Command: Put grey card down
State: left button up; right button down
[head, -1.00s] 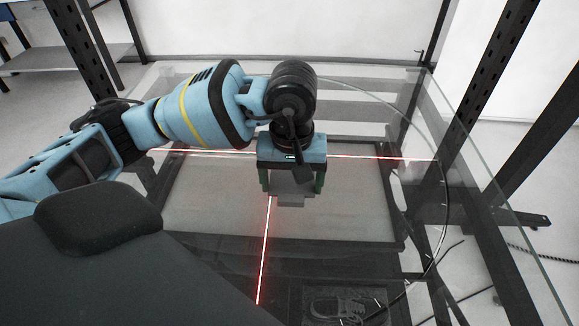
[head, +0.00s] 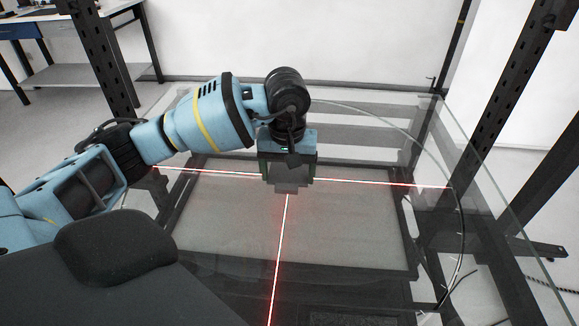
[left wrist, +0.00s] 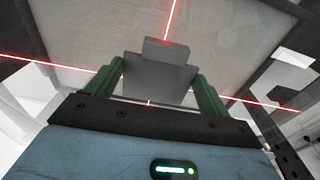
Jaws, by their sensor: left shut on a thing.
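I cannot tell whether the card touches the glass. My right gripper is not in view.
Dark perforated posts (head: 499,110) stand at the right and back left. A workbench (head: 80,75) stands at the far left.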

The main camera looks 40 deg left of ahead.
pick_arm(q)
jog(key=w+a, duration=0.1)
jog(key=w, duration=0.1)
jog(key=w+a, duration=0.1)
jog(key=w, duration=0.1)
jog(key=shift+a+f, duration=0.2)
jog(key=shift+a, duration=0.1)
jog(key=shift+w+a, duration=0.1)
jog(key=shift+w, duration=0.1)
jog(key=shift+w+a+f, duration=0.1)
jog(key=shift+w+f, duration=0.05)
jog(key=shift+f, duration=1.65)
jog(key=shift+f, duration=0.3)
jog(key=o, duration=0.9)
